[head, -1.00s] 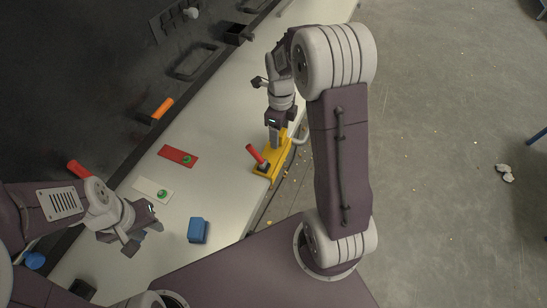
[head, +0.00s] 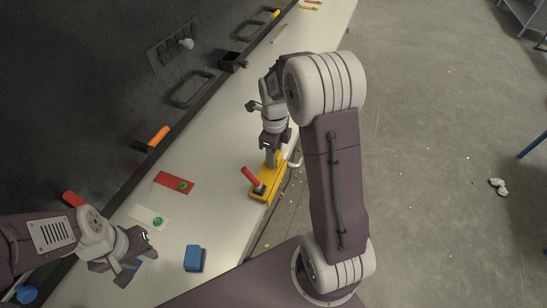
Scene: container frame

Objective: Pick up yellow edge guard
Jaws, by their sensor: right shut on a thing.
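The yellow edge guard (head: 259,193) is a long yellow piece with a red handle (head: 251,178) tilted up from its near end. It sits at the right edge of the white bench. My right gripper (head: 271,160) points down at its far end and is shut on it, with the fingertips partly hidden by the gripper body. My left gripper (head: 138,265) is low at the left, over the bench and apart from the guard.
A blue block (head: 194,258) lies on the bench (head: 220,140) near me. A red plate (head: 174,183) and a white plate (head: 148,217), each with a green knob, lie at the left. Orange and red handles line the dark wall. Open floor lies right.

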